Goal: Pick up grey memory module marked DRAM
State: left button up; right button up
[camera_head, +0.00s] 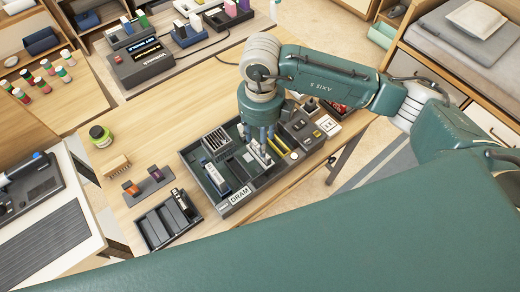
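A dark green tray (190,158) with compartments lies on the wooden table and has a white label reading DRAM (240,194) on its front edge. A light grey upright module (259,156) stands in the tray behind and right of the label. My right gripper (260,139) points down over the tray, with its fingertips right at the top of this module. The fingers partly hide it, and I cannot tell whether they grip it. A blue-and-white module (216,178) stands further left in the tray. My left gripper is not in view.
Yellow strips (278,146) lie just right of the gripper. A grey vented block (215,141) stands at the tray's back left.

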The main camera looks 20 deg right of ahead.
notch_tip(320, 180, down, 6)
jog(key=shift+a+r+p, duration=0.15)
jog(key=shift+p, duration=0.85)
jog(key=shift+f, duration=0.3)
grip_shut()
